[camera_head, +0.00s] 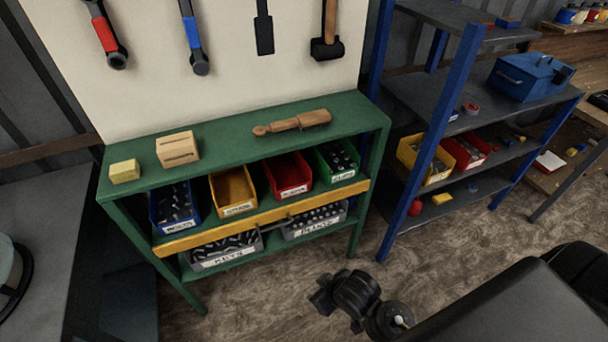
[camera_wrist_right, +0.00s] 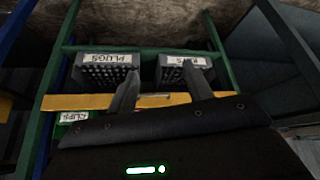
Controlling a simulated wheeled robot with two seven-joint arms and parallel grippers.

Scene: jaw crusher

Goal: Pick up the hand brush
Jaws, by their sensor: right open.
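The hand brush (camera_head: 300,122) is a wooden piece with a handle that narrows to a rounded knob on the left. It lies on the top board of the green bench (camera_head: 225,133), right of its middle. My right gripper (camera_head: 326,298) is low in front of the bench, to the right of its grey bins and well apart from the brush. In the right wrist view its two fingers (camera_wrist_right: 164,82) are spread with nothing between them; the brush does not show there. My left gripper is in neither view.
A wooden block (camera_head: 177,150) and a yellow block (camera_head: 125,172) stand left of the brush. Coloured bins and a yellow rail (camera_head: 270,217) are below the top. Tools hang on the board (camera_head: 230,85) behind. A blue-post shelf (camera_head: 440,120) stands right.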

